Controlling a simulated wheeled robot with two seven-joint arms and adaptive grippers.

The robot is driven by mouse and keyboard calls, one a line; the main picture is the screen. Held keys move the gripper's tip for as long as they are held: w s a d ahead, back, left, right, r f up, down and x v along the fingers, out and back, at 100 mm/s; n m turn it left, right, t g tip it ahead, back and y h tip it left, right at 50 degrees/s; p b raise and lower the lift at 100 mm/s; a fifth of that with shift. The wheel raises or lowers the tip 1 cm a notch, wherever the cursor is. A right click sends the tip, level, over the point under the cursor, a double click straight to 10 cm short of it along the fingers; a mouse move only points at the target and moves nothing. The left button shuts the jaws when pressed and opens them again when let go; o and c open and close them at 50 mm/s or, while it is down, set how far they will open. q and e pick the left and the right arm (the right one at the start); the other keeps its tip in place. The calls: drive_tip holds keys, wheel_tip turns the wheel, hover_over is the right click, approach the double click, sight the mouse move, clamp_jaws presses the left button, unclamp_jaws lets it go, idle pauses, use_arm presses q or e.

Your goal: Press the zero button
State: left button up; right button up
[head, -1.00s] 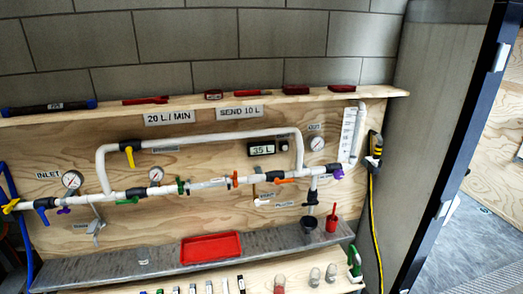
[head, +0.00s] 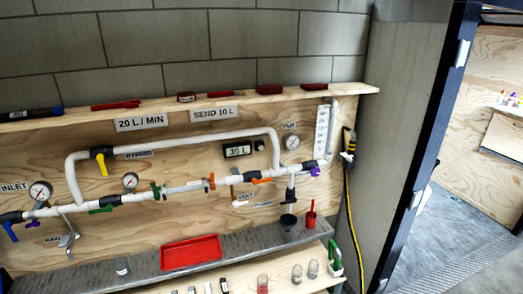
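A dark meter with a lit display (head: 237,150) reading "35 L" is mounted on the plywood panel, below the upper white pipe. A small dark round part (head: 259,145) sits just right of the display. It may be the zero button, but it is too small to read any label. Neither of my grippers is in view.
White pipes (head: 200,139) with coloured valve handles and round gauges (head: 40,190) cross the panel. A red tray (head: 190,252) lies on the grey ledge below, with several jars in front. A grey wall and dark door frame (head: 437,130) stand at right.

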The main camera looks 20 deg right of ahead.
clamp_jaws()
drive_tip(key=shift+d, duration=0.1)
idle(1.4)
